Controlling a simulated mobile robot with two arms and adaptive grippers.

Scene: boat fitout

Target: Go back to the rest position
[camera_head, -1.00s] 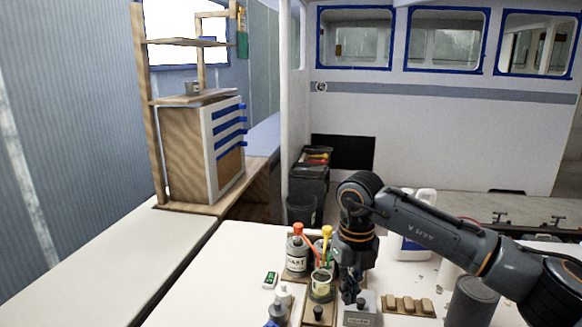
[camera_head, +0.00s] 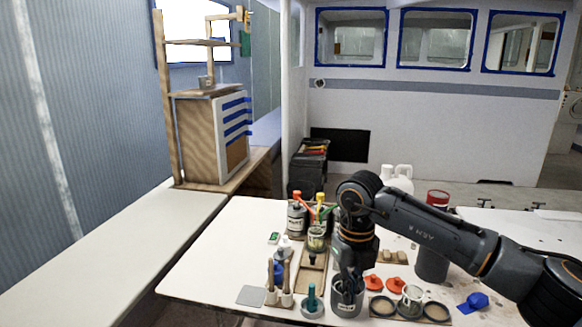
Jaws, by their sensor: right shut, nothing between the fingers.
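My right arm comes in from the right, and my right gripper (camera_head: 349,284) points down over the front part of the white table (camera_head: 215,258). It is shut and empty. Its fingertips show in front of or just above a dark grey cup (camera_head: 347,303); I cannot tell whether they touch it. My left gripper is not in view.
Bottles (camera_head: 297,219) and a wooden tray (camera_head: 312,276) stand left of my gripper. Brushes in a wooden holder (camera_head: 286,299) stand at the front. Orange lids (camera_head: 374,283), round tins (camera_head: 437,312) and a dark canister (camera_head: 431,264) lie to the right. The table's left part is clear.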

